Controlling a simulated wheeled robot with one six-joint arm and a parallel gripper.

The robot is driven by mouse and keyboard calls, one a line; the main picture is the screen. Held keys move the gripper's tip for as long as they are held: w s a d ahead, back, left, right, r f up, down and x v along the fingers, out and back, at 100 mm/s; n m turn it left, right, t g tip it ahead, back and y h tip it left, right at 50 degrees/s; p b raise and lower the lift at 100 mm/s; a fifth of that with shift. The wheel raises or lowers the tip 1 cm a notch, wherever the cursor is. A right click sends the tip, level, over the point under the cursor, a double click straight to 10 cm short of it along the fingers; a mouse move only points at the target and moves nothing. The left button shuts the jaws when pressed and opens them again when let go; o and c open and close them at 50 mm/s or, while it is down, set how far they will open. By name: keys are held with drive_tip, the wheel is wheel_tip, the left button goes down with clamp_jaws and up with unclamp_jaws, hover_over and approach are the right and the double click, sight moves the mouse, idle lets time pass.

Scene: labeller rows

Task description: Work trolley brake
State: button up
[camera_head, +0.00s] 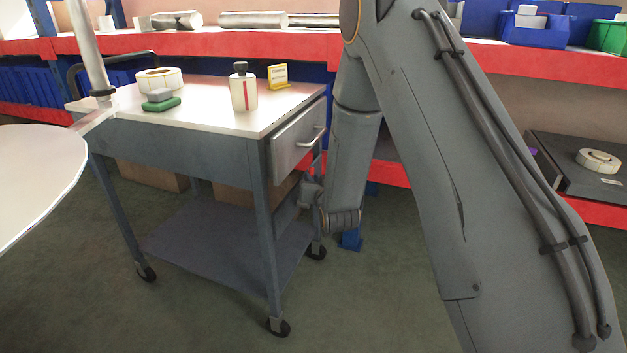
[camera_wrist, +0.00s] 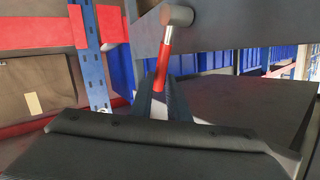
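The work trolley (camera_head: 200,148) stands at the left in the head view, grey with a pale top, a drawer (camera_head: 297,138), a lower shelf and black casters. In the wrist view a lever with a red grip (camera_wrist: 163,66) and silver shaft hangs from a grey round pivot (camera_wrist: 177,15) on the trolley's dark side. My gripper (camera_wrist: 164,103) is dark, with its fingers around or just beside the grip's lower end; I cannot tell if they touch it.
On the trolley top are a label roll (camera_head: 160,79), a bottle (camera_head: 243,92), a green block (camera_head: 161,104) and a yellow sign (camera_head: 278,76). Red-edged shelving (camera_head: 250,47) runs behind. A white round table (camera_head: 35,170) is at left. Green floor is clear in front.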

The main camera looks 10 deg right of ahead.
drive_tip(key=shift+s+d+r+n, duration=0.2)
drive_tip(key=shift+s+d+n, duration=0.05)
drive_tip(key=shift+n, duration=0.25)
clamp_jaws()
drive_tip(key=s+d+r+n+g+y+p, duration=0.1)
drive_tip(key=s+d+r+n+y+p, duration=0.15)
drive_tip(key=s+n, duration=0.55)
drive_tip(key=s+d+r+n+g+y+p, duration=0.15)
drive_tip(key=s+n+y+p, duration=0.25)
drive_tip(key=n, duration=0.8)
drive_tip(key=w+d+f+b+x, duration=0.1)
drive_tip(key=d+x, duration=0.1)
drive_tip(key=x, duration=1.1)
drive_tip(key=shift+d, duration=0.25)
drive_tip(key=shift+w+h, duration=0.15)
drive_tip(key=shift+h, duration=0.1)
